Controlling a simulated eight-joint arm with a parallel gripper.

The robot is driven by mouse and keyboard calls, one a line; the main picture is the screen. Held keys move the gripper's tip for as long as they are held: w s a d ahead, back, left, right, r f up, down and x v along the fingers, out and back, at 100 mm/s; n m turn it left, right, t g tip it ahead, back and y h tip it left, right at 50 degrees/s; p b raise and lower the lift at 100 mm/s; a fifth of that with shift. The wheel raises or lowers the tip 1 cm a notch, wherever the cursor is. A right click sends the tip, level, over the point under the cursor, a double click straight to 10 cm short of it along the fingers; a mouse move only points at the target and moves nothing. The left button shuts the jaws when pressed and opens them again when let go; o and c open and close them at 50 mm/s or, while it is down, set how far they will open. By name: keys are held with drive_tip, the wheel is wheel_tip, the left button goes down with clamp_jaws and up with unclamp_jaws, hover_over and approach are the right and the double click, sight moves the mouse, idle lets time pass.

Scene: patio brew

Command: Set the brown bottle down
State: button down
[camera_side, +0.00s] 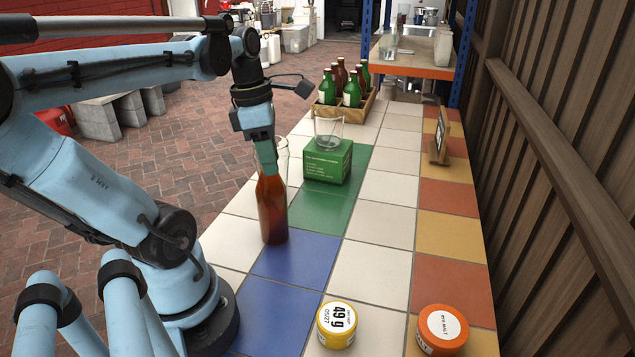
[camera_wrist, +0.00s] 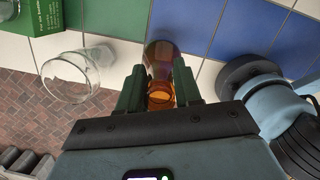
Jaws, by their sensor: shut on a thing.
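The brown bottle (camera_side: 273,211) is upright over the tiled table, its base near the border of a blue tile and white tiles. I cannot tell whether the base touches the tiles or hangs just above them. My gripper (camera_side: 267,165) is shut on its neck from above. In the wrist view the bottle (camera_wrist: 161,60) shows between the two dark green fingers of my gripper (camera_wrist: 160,88), with its amber mouth toward the camera. The fingers hide part of the neck in the side view.
A clear glass (camera_wrist: 70,78) stands close beside the bottle, partly hidden behind it in the side view. Another glass (camera_side: 329,130) stands on a green box (camera_side: 328,164). A wooden crate (camera_side: 360,112) holds several bottles. Yellow (camera_side: 335,324) and orange (camera_side: 441,330) tins stand in front. White tiles (camera_side: 378,235) to the right are clear.

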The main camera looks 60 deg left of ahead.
drive_tip(key=c, duration=0.8)
unclamp_jaws()
drive_tip(key=shift+f, duration=0.1)
wheel_tip(320, 180, up, 12)
drive_tip(key=s, duration=0.2)
drive_tip(key=w+d+f+m+t, duration=0.2)
drive_tip(key=w+d+f+m, duration=0.1)
drive_tip(key=m, duration=0.7)
drive_tip(key=w+d+f+m+t, duration=0.1)
drive_tip(key=w+d+f+m, duration=0.3)
drive_tip(key=m, duration=0.7)
drive_tip(key=w+d+f+m+t, duration=0.2)
drive_tip(key=w+d+f+m, duration=0.1)
drive_tip(key=d+f+m, duration=0.3)
drive_tip(key=shift+w+d+f+m+t+y, duration=0.15)
drive_tip(key=shift+f+m, duration=0.4)
drive_tip(key=shift+m, duration=0.6)
drive_tip(key=shift+d+f+m+t+y, duration=0.15)
drive_tip(key=shift+f+m, duration=0.4)
drive_tip(key=shift+m, duration=0.6)
drive_tip(key=shift+a, duration=0.1)
